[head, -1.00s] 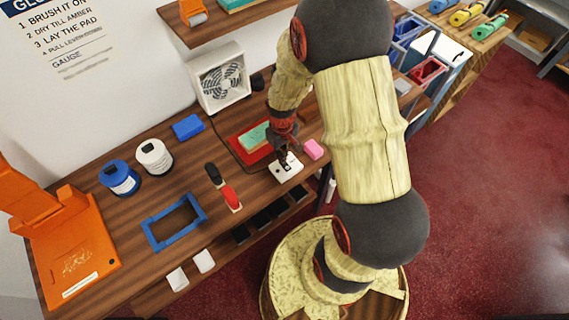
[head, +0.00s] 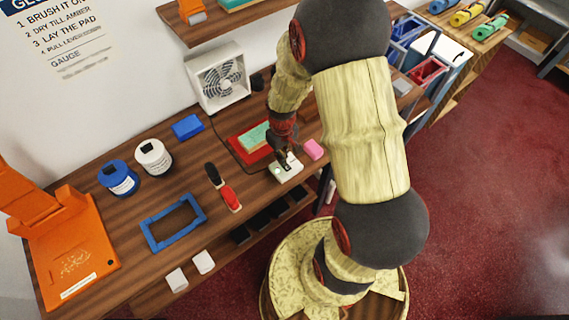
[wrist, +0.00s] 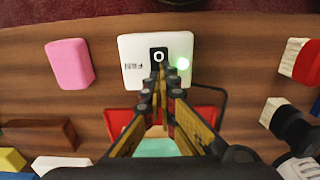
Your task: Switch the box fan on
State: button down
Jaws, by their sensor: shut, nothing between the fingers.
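The white box fan (head: 218,80) stands at the back of the counter against the wall. A white switch plate (head: 288,174) lies near the counter's front edge. In the wrist view the plate (wrist: 135,48) has a dark rocker marked "O" (wrist: 158,56), the word "FAN" and a glowing green light (wrist: 183,63). My gripper (head: 284,163) is shut and empty, with its fingertips (wrist: 161,78) at the rocker's near end. They hide that end, and I cannot tell whether they touch it.
A pink block (wrist: 69,63) lies beside the plate. A red tray (head: 240,146) with a teal pad sits behind my gripper. Bare counter lies between the brush and the plate.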

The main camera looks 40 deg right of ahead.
jog(key=shift+r+p, duration=2.6)
jog(key=shift+r, duration=0.9)
jog(key=s+a+r+t+b, duration=0.2)
jog(key=s+a+r+b, duration=0.1)
jog(key=r, duration=0.5)
jog(key=s+a+r+t+b, duration=0.1)
jog(key=s+a+r+b, duration=0.1)
jog(key=s+a+r, duration=0.3)
jog(key=s+a+r+t+b, duration=0.2)
jog(key=s+a+r+b, duration=0.1)
jog(key=r, duration=0.8)
jog(key=shift+s+a+t+b, duration=0.35)
jog(key=shift+s+a, duration=0.15)
jog(key=shift+s, duration=0.1)
jog(key=shift+d, duration=0.1)
